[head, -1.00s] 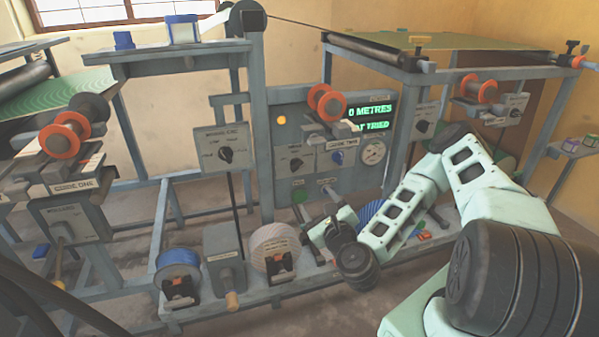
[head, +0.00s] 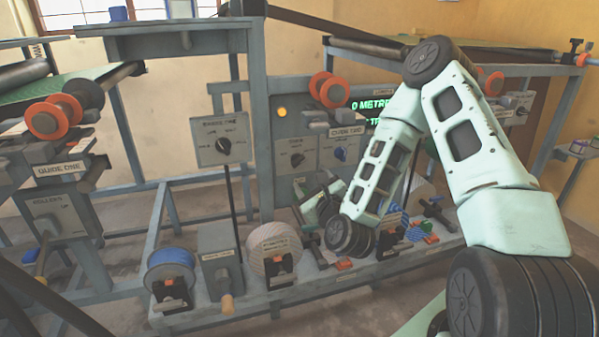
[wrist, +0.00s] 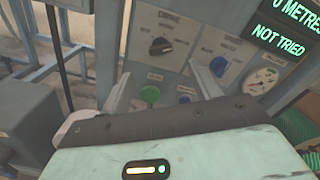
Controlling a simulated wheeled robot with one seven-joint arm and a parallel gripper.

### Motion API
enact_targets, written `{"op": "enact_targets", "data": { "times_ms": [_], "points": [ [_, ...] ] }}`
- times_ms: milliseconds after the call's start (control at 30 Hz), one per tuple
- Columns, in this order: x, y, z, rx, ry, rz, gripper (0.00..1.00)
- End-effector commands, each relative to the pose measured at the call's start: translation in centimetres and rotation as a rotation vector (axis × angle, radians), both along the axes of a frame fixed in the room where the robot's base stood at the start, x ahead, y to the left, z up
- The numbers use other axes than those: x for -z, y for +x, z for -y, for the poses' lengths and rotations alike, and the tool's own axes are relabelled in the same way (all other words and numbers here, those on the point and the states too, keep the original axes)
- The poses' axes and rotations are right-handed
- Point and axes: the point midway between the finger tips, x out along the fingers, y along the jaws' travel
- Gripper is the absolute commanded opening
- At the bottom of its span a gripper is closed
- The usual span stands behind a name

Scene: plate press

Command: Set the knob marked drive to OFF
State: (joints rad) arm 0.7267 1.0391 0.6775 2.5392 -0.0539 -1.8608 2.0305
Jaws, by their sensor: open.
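The black drive knob (wrist: 160,46) sits on a grey panel under a label that seems to read DRIVE, with small position marks I cannot read. Its pointer setting is too small to tell. It also shows in the head view (head: 296,159), just above my gripper. My gripper (wrist: 163,82) is open and empty in the wrist view, its two fingers apart below the knob and not on it. In the head view my gripper (head: 312,190) is partly hidden by my arm.
A blue knob (wrist: 219,66) is on the panel to the right, beside a round gauge (wrist: 260,81). The display (wrist: 280,40) reads NOT TRIED. Spools (head: 170,267) line the low shelf.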

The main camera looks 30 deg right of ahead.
Motion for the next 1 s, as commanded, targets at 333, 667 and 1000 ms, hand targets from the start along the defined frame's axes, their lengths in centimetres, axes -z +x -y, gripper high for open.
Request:
{"op": "enact_targets", "data": {
  "times_ms": [333,667,1000],
  "points": [
    [0.0,4.6,1.4,0.005,-0.001,0.004,0.63],
    [0.1,9.5,2.7,0.001,0.000,0.000,0.63],
    [0.1,10.4,3.0,0.000,0.002,-0.002,0.63]
  ]
}}
